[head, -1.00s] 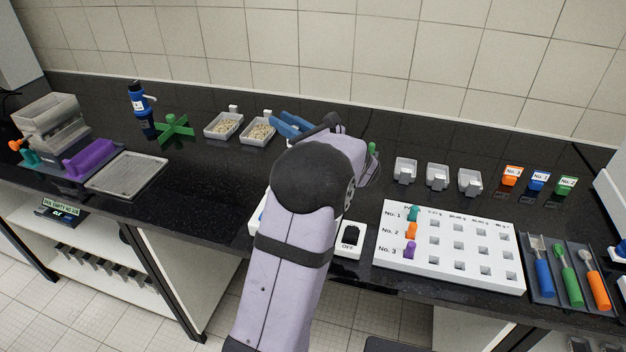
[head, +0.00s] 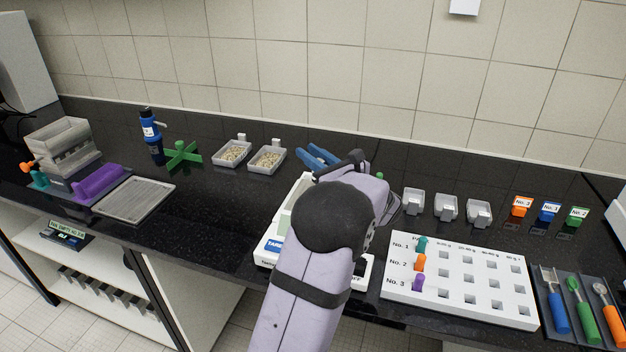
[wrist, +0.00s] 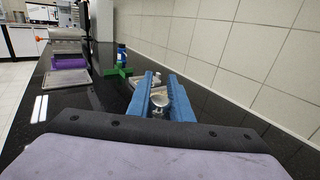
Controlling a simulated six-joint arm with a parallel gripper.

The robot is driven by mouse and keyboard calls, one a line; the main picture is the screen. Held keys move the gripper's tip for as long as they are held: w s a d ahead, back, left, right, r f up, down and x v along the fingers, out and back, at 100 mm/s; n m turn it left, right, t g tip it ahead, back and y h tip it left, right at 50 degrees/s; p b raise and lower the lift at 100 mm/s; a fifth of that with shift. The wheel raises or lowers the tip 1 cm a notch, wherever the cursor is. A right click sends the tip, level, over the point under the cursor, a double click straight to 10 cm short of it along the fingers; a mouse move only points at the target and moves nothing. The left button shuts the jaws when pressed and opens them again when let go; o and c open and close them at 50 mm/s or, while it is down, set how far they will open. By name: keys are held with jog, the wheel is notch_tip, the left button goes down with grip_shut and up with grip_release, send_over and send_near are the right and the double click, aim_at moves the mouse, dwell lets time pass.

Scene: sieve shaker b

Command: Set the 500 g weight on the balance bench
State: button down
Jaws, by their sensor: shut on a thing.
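My gripper (head: 319,155) has blue fingers and is over the back of the bench, behind the white balance in the head view. In the wrist view the fingers (wrist: 160,98) are shut on a small silvery round metal piece (wrist: 159,101), which looks like the weight; no marking on it can be read. In the head view my arm hides the held piece. The balance (head: 272,246) stands on the black bench (head: 215,205), and my arm covers much of it.
Two dishes of grains (head: 267,159) and a green cross-shaped stand (head: 183,155) are left of the gripper. Small empty trays (head: 446,208) and a white rack (head: 460,305) are right. Bare black bench lies left of the balance.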

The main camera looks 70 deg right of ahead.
jog(key=shift+f+p, duration=0.5)
jog(key=shift+f, duration=2.55)
jog(key=shift+f, duration=0.1)
jog(key=shift+f, duration=0.1)
jog(key=c, duration=1.6)
grip_release()
jog(key=shift+s+a+f, duration=0.15)
jog(key=shift+s+a, duration=0.05)
jog(key=shift+s, duration=0.1)
jog(key=shift+o, duration=0.4)
jog(key=shift+w+a+b+v, duration=0.15)
jog(key=shift+b+v, duration=0.55)
jog(key=shift+v, duration=0.95)
jog(key=shift+w+a+b+v, duration=0.15)
jog(key=shift+b+v, duration=0.55)
jog(key=shift+v, duration=1)
